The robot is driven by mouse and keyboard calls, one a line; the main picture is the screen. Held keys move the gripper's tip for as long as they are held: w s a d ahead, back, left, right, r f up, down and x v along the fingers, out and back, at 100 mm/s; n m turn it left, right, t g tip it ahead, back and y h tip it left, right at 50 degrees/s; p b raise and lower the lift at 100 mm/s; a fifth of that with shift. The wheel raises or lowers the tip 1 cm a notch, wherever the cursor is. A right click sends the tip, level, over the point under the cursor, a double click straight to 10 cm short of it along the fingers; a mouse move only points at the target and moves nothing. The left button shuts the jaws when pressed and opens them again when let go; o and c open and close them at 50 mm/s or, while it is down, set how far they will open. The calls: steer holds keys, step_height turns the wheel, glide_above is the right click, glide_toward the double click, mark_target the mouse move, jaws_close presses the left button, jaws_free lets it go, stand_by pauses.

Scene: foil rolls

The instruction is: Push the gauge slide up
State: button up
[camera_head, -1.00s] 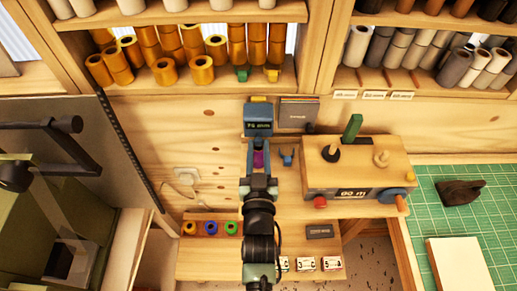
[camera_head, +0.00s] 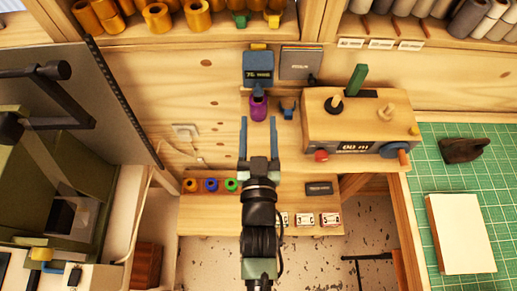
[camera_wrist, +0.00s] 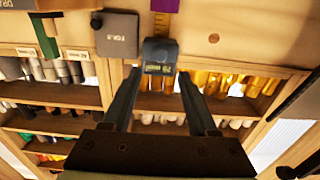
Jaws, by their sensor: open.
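The gauge (camera_head: 258,68) is a blue box with a small dark readout, mounted on the wood wall. A purple piece (camera_head: 258,107) shows just below it. Which part is the slide is not clear. My gripper (camera_head: 258,119) is open, its two fingers pointing toward the gauge. In the wrist view its fingertips (camera_wrist: 159,73) lie on either side of the gauge's image, with nothing held between them.
A wooden box (camera_head: 352,125) with knobs, a green lever and a readout stands to the right. A grey panel (camera_head: 300,62) and a small blue holder (camera_head: 288,107) are close beside the gauge. A low wooden shelf (camera_head: 260,215) with coloured rings and cards lies below.

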steer(key=s+b, duration=0.1)
steer(key=s, duration=0.4)
steer(key=shift+s, duration=0.35)
steer(key=w+r+t+b, duration=0.2)
steer(key=w+r, duration=0.3)
steer(key=r, duration=0.8)
steer(key=w+r+t+b, duration=0.1)
steer(key=w+r+t, duration=0.25)
steer(key=r, duration=0.85)
steer(key=s+r+t+b, duration=0.15)
steer(key=s+r, duration=0.25)
steer(key=r, duration=0.8)
steer(key=s+r+t+b, duration=0.15)
steer(key=s+r, duration=0.35)
steer(key=r, duration=0.6)
step_height(320, 180, down, 41)
steer(key=b, duration=4.1)
steer(key=shift+f+t, duration=0.2)
steer(key=shift+t, duration=0.25)
